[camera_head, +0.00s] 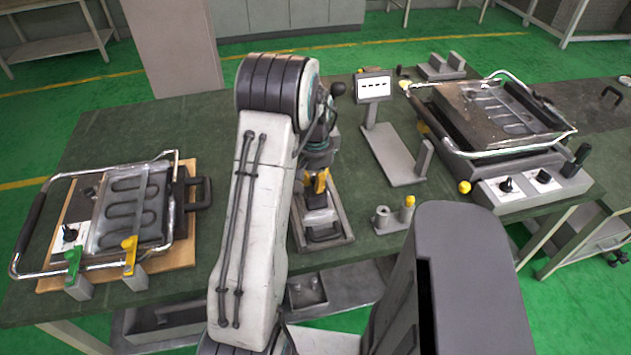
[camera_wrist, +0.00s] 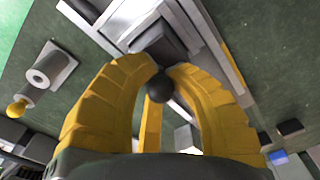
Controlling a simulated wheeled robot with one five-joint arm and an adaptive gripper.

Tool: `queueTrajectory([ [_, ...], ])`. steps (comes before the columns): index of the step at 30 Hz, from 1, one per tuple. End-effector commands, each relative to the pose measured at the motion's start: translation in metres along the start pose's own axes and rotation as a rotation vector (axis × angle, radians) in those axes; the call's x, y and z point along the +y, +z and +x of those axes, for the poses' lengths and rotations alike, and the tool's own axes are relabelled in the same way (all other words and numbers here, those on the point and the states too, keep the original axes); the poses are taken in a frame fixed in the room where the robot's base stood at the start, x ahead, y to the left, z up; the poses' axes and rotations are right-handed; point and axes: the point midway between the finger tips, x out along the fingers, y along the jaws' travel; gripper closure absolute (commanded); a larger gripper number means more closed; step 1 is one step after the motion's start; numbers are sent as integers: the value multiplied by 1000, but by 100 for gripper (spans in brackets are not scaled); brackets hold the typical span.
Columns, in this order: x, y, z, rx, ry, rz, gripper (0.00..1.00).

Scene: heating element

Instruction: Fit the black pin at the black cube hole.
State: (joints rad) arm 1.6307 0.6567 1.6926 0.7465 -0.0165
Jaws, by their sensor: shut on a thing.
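My gripper (camera_head: 318,186), with yellow fingers, points down over a grey rectangular fixture in the middle of the table. In the wrist view its fingertips (camera_wrist: 163,84) close around a small black ball-ended piece (camera_wrist: 160,88), which looks like the black pin's head. The rest of the pin is hidden. A black block (camera_wrist: 158,45) lies just beyond the fingertips in the wrist view and looks like the black cube. Its hole cannot be made out, and I cannot tell whether the pin touches it. In the head view my gripper partly covers this area.
A grey holder (camera_head: 382,217) with a yellow pin (camera_head: 408,203) stands right of the fixture. A heating grill (camera_head: 500,115) is at the right and another heating plate (camera_head: 130,215) at the left. A stand with a small display (camera_head: 373,87) stands behind. Bare green tabletop lies between them.

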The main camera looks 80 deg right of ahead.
Motion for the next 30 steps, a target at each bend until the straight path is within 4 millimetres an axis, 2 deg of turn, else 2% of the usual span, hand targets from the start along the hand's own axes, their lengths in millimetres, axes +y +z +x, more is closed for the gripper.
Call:
queueTrajectory([
  [10, 0, 0, 1, 0, 0, 0, 100],
  [11, 0, 0, 1, 0, 0, 0, 83],
  [21, 0, 0, 1, 0, 0, 0, 53],
  [30, 0, 0, -1, 1, 0, 0, 53],
])
